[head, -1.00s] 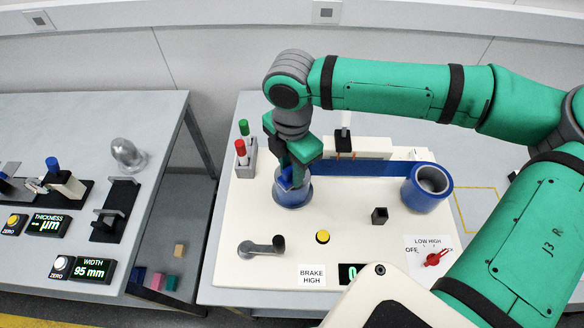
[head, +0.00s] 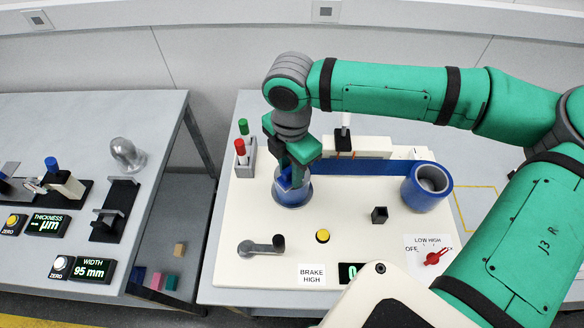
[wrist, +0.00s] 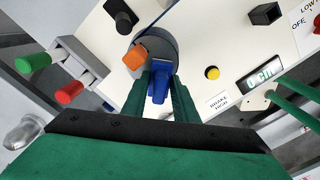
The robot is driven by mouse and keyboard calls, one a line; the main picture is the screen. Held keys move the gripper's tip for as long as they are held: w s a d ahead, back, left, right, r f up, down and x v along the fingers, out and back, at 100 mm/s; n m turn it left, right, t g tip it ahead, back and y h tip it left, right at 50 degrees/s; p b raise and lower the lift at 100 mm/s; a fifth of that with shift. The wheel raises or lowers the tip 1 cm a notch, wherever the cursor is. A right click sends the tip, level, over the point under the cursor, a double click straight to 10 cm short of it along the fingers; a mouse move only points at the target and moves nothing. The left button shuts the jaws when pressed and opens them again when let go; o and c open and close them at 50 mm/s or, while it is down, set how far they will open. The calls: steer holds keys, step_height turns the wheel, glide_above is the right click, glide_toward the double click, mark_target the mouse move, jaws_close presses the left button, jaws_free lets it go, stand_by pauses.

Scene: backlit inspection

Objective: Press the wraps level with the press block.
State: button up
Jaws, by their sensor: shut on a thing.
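My gripper (head: 292,176) is shut on a blue block, taken as the press block (wrist: 158,86), and points down at the left reel. The block shows between the fingers in the wrist view. The left reel (head: 297,200) carries the blue wraps and stands on the cream board; it also shows in the wrist view (wrist: 168,45). The block's lower end is at the reel's top, but I cannot tell whether it touches the wraps. A blue strip (head: 370,168) runs from there to the supply roll (head: 420,190) on the right. The fingers partly hide the reel.
A holder with green and red pens (head: 244,158) stands left of the reel. A crank (head: 262,247), a yellow button (head: 322,236), a black square post (head: 379,215) and a red switch (head: 433,258) are on the board (head: 220,270). The measuring table (head: 75,130) stands left, across a gap.

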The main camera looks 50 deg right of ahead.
steer(key=shift+s+f, duration=0.1)
steer(key=shift+f, duration=0.3)
stand_by(1.1)
steer(key=shift+r, duration=3.55)
